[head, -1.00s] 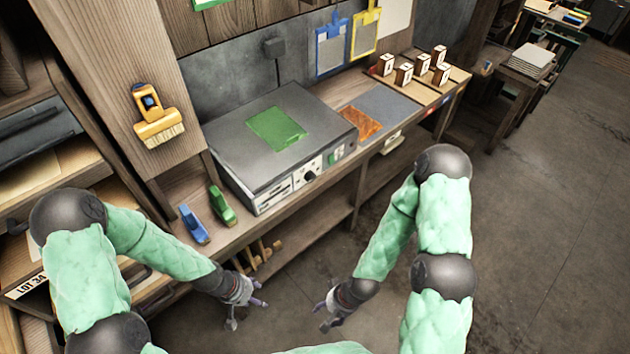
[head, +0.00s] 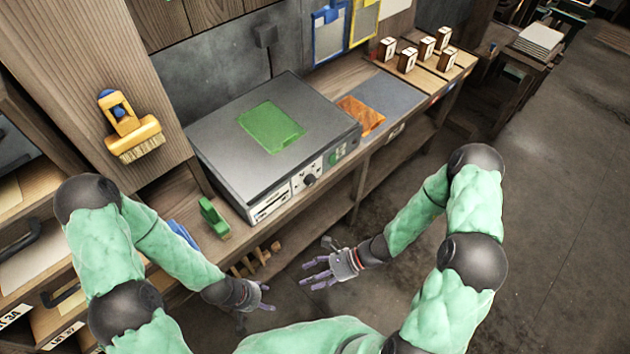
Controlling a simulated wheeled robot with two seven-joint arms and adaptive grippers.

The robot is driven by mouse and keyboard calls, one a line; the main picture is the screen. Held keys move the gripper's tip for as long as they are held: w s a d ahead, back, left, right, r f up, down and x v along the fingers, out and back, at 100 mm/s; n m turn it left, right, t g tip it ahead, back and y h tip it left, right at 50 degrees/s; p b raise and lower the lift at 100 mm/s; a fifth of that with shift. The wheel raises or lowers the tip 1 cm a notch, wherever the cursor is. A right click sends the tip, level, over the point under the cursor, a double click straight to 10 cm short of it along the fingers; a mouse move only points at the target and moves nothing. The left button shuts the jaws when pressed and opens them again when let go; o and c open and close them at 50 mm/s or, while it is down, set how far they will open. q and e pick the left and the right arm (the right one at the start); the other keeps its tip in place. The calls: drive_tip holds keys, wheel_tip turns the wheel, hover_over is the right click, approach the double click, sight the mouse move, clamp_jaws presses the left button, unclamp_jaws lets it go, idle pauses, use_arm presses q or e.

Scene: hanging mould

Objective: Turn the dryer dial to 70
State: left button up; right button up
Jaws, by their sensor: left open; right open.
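The dryer (head: 225,150) is a grey box on the wooden bench, with a green sheet (head: 271,127) on its top. Its black dial (head: 309,180) is on the front panel, near the right end. The dial's numbers are too small to read. My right gripper (head: 312,273) is open and empty, in front of the bench and apart from the dial, which appears above it in the view. My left gripper (head: 262,298) is open and empty, farther left and lower. Neither gripper touches the dryer.
A green tool (head: 213,216) and a partly hidden blue one (head: 182,234) lie left of the dryer. A yellow brush (head: 130,128) hangs on the wooden panel. Several wooden blocks (head: 407,58) stand at the bench's far end. The floor (head: 400,270) between my arms is clear.

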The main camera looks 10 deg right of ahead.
drive_tip(key=w+d+r+m+t+y, duration=0.1)
drive_tip(key=w+d+r+m+t, duration=0.2)
drive_tip(key=w+m+t, duration=0.45)
drive_tip(key=m+t+h, duration=0.3)
drive_tip(key=m+t, duration=0.2)
drive_tip(key=t, duration=0.2)
approach(313, 183)
drive_tip(key=shift+n, duration=0.25)
drive_tip(key=b+x, duration=0.2)
drive_tip(key=x, duration=0.6)
drive_tip(key=shift+w+a, duration=0.2)
drive_tip(key=shift+w, duration=0.15)
drive_tip(key=shift+c, duration=0.3)
drive_tip(key=c, duration=1.1)
